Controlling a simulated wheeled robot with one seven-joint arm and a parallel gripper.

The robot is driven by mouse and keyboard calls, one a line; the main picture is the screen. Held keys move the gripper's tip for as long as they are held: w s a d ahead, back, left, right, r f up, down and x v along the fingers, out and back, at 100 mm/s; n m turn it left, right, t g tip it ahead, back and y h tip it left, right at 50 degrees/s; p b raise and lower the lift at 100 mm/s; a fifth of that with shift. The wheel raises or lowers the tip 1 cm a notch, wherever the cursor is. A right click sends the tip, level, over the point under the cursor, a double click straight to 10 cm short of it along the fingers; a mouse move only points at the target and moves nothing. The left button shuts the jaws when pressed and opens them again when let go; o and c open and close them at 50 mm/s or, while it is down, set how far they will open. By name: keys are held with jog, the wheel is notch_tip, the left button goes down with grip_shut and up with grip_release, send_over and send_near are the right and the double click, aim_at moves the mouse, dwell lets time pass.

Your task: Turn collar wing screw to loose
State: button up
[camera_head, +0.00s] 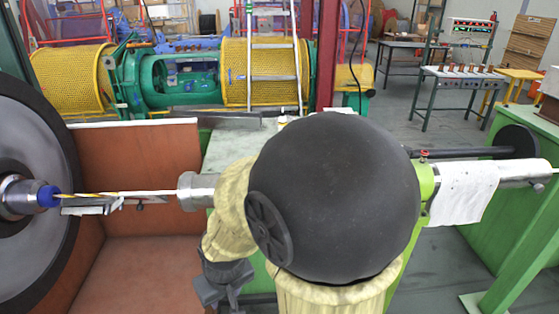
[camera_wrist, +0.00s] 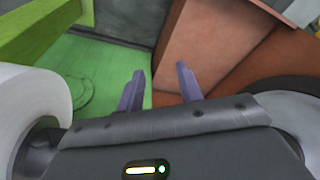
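A small red wing screw (camera_head: 424,154) sits on top of the green collar (camera_head: 426,182), at the right of the steel tube in the head view. My arm's large dark round joint hides the middle of the tube, just left of the collar. My gripper (camera_head: 222,284) hangs low at the left of my arm, well away from the screw. In the wrist view my gripper (camera_wrist: 160,68) has its two purple fingers apart with nothing between them. The wing screw cannot be made out in the wrist view.
A white cloth (camera_head: 463,192) hangs over the tube right of the collar. A large dark wheel (camera_head: 30,190) and brown panels (camera_head: 137,160) stand at the left. A green post (camera_head: 525,240) slants at the right. Yellow mesh-covered machinery (camera_head: 262,72) stands behind.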

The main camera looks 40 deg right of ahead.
jog(key=shift+o, duration=0.4)
jog(key=o, duration=0.4)
jog(key=shift+w+r, duration=0.1)
jog(key=shift+c, duration=0.2)
jog(key=shift+o, duration=1.2)
jog(key=w+d+r+m+g+h+p, duration=0.1)
jog(key=w+d+r+m+p, duration=0.3)
jog(key=w, duration=0.6)
jog(key=shift+d+r+m, duration=0.6)
jog(key=shift+d+r, duration=0.05)
jog(key=shift+r, duration=0.3)
jog(key=w+d+r+m+g+h+p, duration=0.6)
jog(key=w+d+r+m+p, duration=0.3)
jog(key=w+d+r+m, duration=0.7)
jog(key=d+r+m, duration=0.1)
jog(key=m, duration=0.2)
jog(key=shift+w+d+r+h+p, duration=0.25)
jog(key=shift+d+r+h+p, duration=0.05)
jog(key=shift+d+r+p, duration=0.1)
jog(key=shift+f, duration=0.15)
